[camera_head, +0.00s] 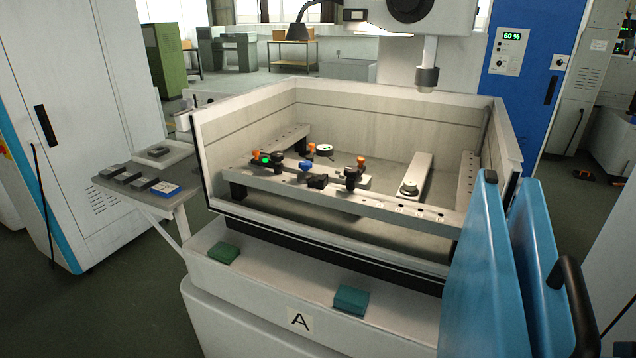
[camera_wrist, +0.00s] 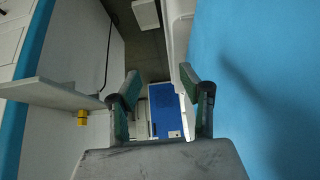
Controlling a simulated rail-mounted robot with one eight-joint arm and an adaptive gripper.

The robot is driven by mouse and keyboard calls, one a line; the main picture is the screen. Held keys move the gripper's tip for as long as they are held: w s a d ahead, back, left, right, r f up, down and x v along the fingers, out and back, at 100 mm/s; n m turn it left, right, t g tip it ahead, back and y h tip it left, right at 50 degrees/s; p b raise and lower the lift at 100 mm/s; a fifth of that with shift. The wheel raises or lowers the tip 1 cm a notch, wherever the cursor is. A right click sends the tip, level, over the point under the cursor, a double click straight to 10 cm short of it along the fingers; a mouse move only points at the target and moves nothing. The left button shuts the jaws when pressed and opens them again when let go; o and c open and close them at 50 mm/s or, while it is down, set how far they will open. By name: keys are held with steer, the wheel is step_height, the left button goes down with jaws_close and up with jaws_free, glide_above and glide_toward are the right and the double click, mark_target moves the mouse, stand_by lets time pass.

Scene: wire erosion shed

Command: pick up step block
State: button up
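I cannot tell for sure which thing is the step block. Several small dark grey blocks (camera_head: 128,177) sit in a row on the side shelf (camera_head: 178,206) left of the machine tank in the head view. A blue and white piece (camera_head: 165,189) lies at the right end of that row. A small black block (camera_head: 317,181) sits on the front rail inside the tank. My gripper (camera_wrist: 161,82) shows only in the wrist view. Its two green-padded fingers are apart, with nothing held between them. No grey block shows in the wrist view.
The tank (camera_head: 345,232) has raised walls. Blue doors (camera_head: 478,265) stand at its front right. Two green blocks (camera_head: 351,299) lie on the front ledge. In the wrist view, a blue surface (camera_wrist: 265,80) fills the right and a grey ledge (camera_wrist: 50,94) juts in at left.

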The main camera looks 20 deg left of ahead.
stand_by(0.3)
steer(key=o, duration=0.4)
steer(key=shift+c, duration=0.2)
